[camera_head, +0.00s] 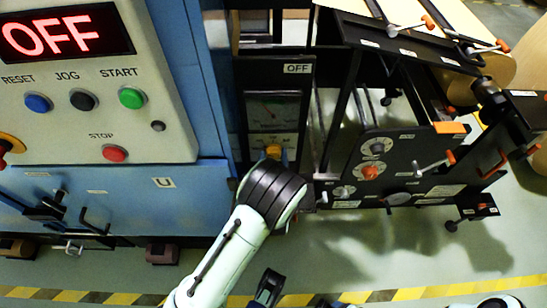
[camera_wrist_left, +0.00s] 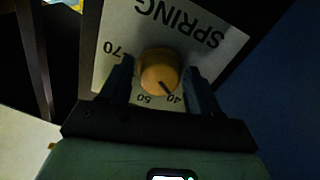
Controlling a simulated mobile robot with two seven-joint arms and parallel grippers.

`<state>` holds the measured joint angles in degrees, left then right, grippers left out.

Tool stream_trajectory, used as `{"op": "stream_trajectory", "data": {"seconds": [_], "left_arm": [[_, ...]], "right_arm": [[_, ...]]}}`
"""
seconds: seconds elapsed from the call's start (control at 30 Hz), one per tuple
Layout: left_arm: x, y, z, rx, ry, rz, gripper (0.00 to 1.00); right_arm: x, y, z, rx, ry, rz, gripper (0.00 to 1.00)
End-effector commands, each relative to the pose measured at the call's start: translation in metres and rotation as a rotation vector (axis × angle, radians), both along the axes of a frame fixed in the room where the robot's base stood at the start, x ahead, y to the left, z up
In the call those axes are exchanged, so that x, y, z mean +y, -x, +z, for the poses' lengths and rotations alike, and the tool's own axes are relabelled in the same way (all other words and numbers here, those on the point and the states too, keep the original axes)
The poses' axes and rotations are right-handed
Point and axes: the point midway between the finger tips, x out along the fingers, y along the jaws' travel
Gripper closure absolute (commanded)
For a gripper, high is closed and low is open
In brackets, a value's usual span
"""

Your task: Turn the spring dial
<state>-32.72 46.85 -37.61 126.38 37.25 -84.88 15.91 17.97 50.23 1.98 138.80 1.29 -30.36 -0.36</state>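The spring dial (camera_head: 273,151) is a small orange-yellow knob low on a dark panel marked OFF. In the left wrist view the round knob (camera_wrist_left: 158,70) sits on a pale plate (camera_wrist_left: 203,22) lettered SPRING, with 70, 50 and 40 printed around it. The knob's dark pointer line points toward 40. My left gripper (camera_wrist_left: 160,78) has one finger on each side of the knob. A narrow gap seems to show beside it, and contact is not clear. In the head view my left wrist hides the fingertips. My right gripper does not show clearly.
A control box (camera_head: 95,85) with an OFF display and several buttons stands left. A black frame with dials and orange-tipped levers (camera_head: 405,165) stands right of the dial. Yellow-black floor tape (camera_head: 395,295) runs along the bottom. Pale floor lies open at lower right.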

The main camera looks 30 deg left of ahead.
Motion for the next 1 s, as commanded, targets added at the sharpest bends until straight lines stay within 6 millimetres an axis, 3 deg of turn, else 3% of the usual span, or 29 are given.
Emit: {"op": "stream_trajectory", "data": {"seconds": [0.03,0.1,0.13,0.57,1.0], "left_arm": [[0.0,0.0,0.0,0.0,0.0,0.0,0.56],[0.0,0.0,0.0,0.0,0.0,0.0,0.79],[0.0,0.0,0.0,0.0,0.0,0.0,0.83],[0.001,0.0,0.0,-0.039,0.061,0.002,0.83],[0.001,-0.001,0.0,-0.202,0.321,0.002,0.83]], "right_arm": [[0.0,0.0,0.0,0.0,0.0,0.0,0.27],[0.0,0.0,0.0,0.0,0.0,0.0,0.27],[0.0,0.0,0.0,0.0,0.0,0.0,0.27],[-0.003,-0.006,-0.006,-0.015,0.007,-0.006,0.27],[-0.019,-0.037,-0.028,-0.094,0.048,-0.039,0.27]]}}
